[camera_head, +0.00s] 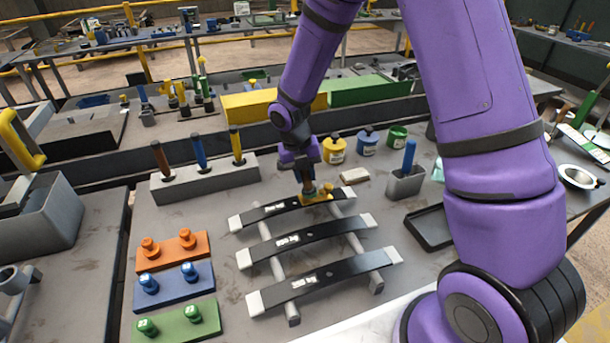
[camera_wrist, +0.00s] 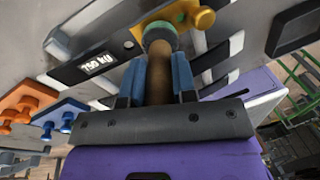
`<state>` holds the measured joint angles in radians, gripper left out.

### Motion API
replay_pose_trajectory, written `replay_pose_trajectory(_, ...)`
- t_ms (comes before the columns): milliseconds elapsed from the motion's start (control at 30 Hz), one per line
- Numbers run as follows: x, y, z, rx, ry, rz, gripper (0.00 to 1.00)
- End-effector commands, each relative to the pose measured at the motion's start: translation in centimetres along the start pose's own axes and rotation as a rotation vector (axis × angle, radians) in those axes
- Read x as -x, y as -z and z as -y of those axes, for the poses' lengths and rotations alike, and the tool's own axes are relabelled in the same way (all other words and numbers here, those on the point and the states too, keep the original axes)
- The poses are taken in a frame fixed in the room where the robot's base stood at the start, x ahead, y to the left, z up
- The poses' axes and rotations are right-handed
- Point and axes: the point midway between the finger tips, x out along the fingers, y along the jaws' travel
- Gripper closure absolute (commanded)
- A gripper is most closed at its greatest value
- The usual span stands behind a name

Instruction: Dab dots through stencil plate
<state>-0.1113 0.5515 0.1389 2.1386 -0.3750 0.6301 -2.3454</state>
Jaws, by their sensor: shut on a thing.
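My gripper (camera_head: 308,181) is shut on a brown-handled dabber; its brown handle (camera_wrist: 159,78) stands between blue finger pads in the wrist view. The dabber's green-banded head (camera_wrist: 160,35) is down at the yellow stencil plate (camera_head: 318,198); whether it touches is unclear. This plate, with a yellow knob (camera_wrist: 204,18), lies on the farthest of three black leaf springs (camera_head: 280,209), right of its white label. The middle spring (camera_head: 290,241) and near spring (camera_head: 318,276) also bear white labels. Orange (camera_head: 172,250), blue (camera_head: 174,284) and green (camera_head: 178,322) knobbed plates lie at left.
A grey rack (camera_head: 205,180) holds brown, blue and yellow handled tools. Yellow (camera_head: 334,150), blue (camera_head: 367,142) and green (camera_head: 397,138) pots stand behind the springs. A grey holder (camera_head: 404,183) with a blue handle, a pale block (camera_head: 354,176) and a dark tray (camera_head: 428,229) are at right.

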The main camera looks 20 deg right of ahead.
Motion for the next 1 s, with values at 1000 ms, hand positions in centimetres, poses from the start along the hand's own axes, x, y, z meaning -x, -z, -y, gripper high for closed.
replay_pose_trajectory(1000, 6.1, 0.3, 1.2, 0.0, 0.0, 0.001, 0.98)
